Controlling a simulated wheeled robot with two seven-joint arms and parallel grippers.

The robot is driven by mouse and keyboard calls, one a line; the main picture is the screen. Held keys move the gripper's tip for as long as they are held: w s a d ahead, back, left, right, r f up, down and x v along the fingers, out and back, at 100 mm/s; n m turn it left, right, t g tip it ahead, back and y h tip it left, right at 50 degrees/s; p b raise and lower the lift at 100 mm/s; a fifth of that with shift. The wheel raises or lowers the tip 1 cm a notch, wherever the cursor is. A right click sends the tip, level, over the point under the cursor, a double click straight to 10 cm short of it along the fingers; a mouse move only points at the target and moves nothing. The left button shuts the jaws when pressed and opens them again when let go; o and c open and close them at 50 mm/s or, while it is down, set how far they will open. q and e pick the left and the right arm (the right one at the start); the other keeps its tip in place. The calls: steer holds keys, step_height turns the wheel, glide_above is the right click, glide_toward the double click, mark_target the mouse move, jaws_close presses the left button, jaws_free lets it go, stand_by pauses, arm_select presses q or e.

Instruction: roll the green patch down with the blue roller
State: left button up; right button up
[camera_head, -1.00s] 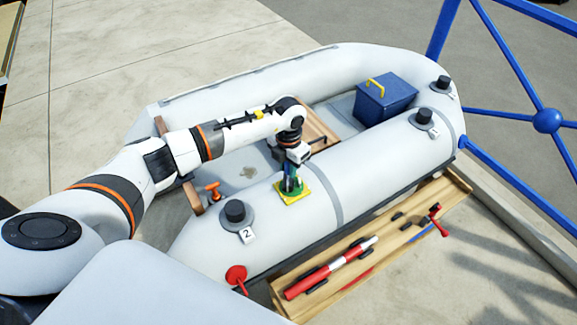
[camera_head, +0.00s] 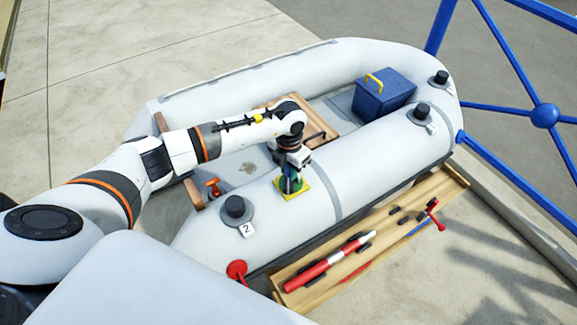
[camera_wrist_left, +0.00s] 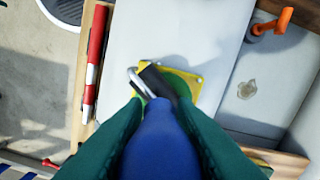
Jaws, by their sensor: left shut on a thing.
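The green patch (camera_wrist_left: 183,88) lies on a yellow square (camera_head: 305,190) on the near tube of the grey inflatable boat. In the left wrist view the yellow square (camera_wrist_left: 200,78) shows around the green. My left gripper (camera_head: 289,184) points down over the patch. In the left wrist view its two green fingers (camera_wrist_left: 155,140) are shut on the blue handle of the roller (camera_wrist_left: 158,135). The roller's metal frame and dark roller head lie over the patch; whether the head touches it I cannot tell. My right gripper is not in view.
The boat (camera_head: 350,185) has black valves, the nearest (camera_head: 235,208) beside a number 2 tag. A blue box (camera_head: 382,92) stands inside it. A wooden tray (camera_head: 410,213) with a red-and-white pump (camera_head: 328,262) lies along its near side. An orange valve handle (camera_head: 212,186) is at left.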

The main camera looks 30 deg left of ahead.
arm_select(q)
steer(key=shift+w+a, duration=0.1)
steer(key=shift+w, duration=0.1)
steer(key=shift+w+a+b, duration=0.55)
steer(key=shift+w+b, duration=0.1)
steer(key=shift+b, duration=0.2)
steer(key=shift+w+a, duration=0.1)
steer(key=shift+s+d, duration=0.2)
stand_by(0.3)
steer(key=shift+s+d+p, duration=0.6)
steer(key=shift+s+p, duration=0.1)
steer(key=shift+s, duration=0.1)
steer(key=shift+w+a, duration=0.15)
steer(key=shift+w, duration=0.05)
steer(key=shift+w+a+b, duration=0.65)
steer(key=shift+w+b, duration=0.2)
steer(key=shift+b, duration=0.05)
steer(key=shift+s+d, duration=0.15)
steer(key=shift+s, duration=0.1)
steer(key=shift+s+d+p, duration=0.65)
steer(key=shift+s+p, duration=0.15)
